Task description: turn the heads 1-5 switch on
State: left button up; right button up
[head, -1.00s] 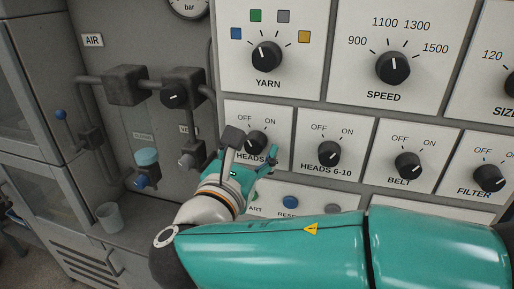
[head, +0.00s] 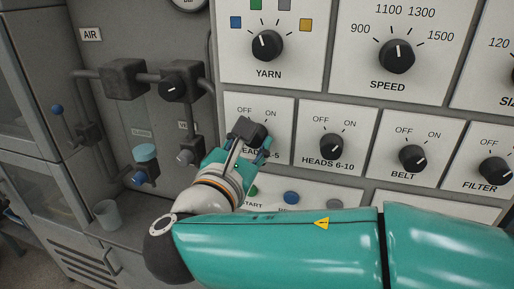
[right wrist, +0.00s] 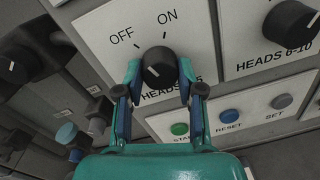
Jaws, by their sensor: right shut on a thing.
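The heads 1-5 switch is a round black knob (right wrist: 160,62) on a white panel marked OFF and ON, seen also in the head view (head: 262,134), where my gripper partly covers it. A short white line shows on its face in the right wrist view, but I cannot tell surely which mark it points at. My right gripper (right wrist: 160,72) has one finger on each side of the knob and is shut on it; in the head view the gripper (head: 254,138) reaches it from the lower left. My left gripper is not in view.
The heads 6-10 knob (head: 325,142) is close on the right, with the belt knob (head: 413,157) beyond it. The yarn knob (head: 267,45) is above. Green start (right wrist: 180,129) and blue reset (right wrist: 229,116) buttons lie below. Air pipes and valves (head: 174,88) stand at the left.

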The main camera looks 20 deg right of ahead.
jog(key=m+b, duration=0.6)
jog(key=shift+f, duration=0.4)
jog(key=shift+r+m+y+b, duration=0.2)
jog(key=shift+m+y+b, duration=0.2)
jog(key=shift+m+b, duration=1.25)
jog(key=shift+m, duration=0.35)
jog(key=o, duration=1.1)
jog(key=shift+s+r, duration=0.15)
jog(key=shift+o, duration=0.2)
